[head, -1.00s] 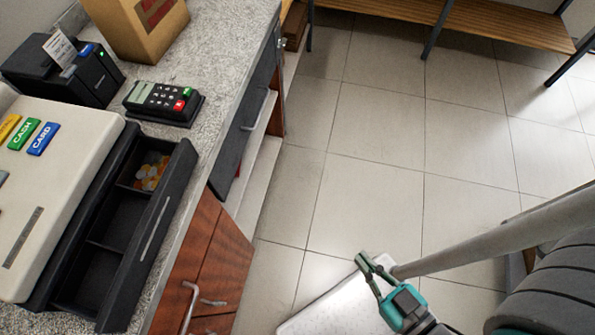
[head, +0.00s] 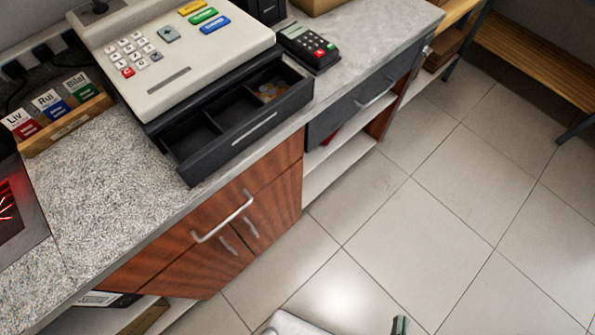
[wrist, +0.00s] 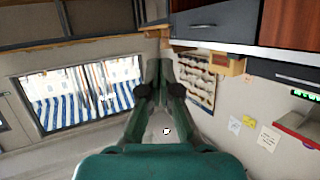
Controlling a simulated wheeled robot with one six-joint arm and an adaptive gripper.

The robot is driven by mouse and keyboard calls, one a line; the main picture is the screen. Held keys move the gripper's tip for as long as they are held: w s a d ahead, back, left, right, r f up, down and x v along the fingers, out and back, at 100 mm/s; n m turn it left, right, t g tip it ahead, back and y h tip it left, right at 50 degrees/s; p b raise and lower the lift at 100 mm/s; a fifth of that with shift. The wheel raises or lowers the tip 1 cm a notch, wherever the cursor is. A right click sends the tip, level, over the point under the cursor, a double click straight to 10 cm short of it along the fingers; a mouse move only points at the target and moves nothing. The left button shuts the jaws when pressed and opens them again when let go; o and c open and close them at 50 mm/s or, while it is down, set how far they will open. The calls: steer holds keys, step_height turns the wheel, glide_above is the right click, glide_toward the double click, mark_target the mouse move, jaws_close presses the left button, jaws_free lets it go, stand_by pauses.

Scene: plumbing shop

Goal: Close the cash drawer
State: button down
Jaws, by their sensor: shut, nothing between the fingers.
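The cash drawer (head: 240,128) is pulled out of the cash register (head: 172,55) on the counter in the head view. Its dark tray shows compartments, with coins in the one at the far right end. The drawer front carries a pale handle strip and faces the floor side of the counter. My gripper shows only as a small tip (head: 400,325) at the bottom edge of the head view, low over the floor and well apart from the drawer. In the wrist view my gripper (wrist: 158,64) is shut and empty, pointing at the room.
The grey stone counter (head: 110,180) holds a card terminal (head: 307,47) right of the register and a wooden box of labelled cards (head: 65,125) at left. Cabinet handles (head: 222,218) stick out below. The tiled floor (head: 420,215) is clear; a wooden bench (head: 540,50) stands far right.

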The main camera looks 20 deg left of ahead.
steer(key=w+a+n+y, duration=0.25)
steer(key=w+a, duration=0.25)
steer(key=w, duration=0.3)
steer(key=n+g+y, duration=0.9)
steer(key=n+y, duration=0.1)
steer(key=n, duration=0.1)
glide_toward(254, 126)
steer(key=s+d+f, duration=0.2)
steer(key=d+f, duration=0.1)
steer(key=d, duration=0.3)
steer(key=w+a, duration=0.2)
steer(key=a, duration=0.5)
steer(key=w+a, duration=0.3)
steer(key=a, duration=0.4)
steer(key=w+a, duration=0.3)
steer(key=a, duration=0.4)
steer(key=shift+w+a, duration=0.1)
steer(key=shift+s+d, duration=0.4)
steer(key=shift+d, duration=0.55)
steer(key=shift+s+d, duration=0.4)
steer(key=shift+d, duration=0.55)
steer(key=shift+s+d, duration=0.4)
steer(key=shift+d, duration=0.5)
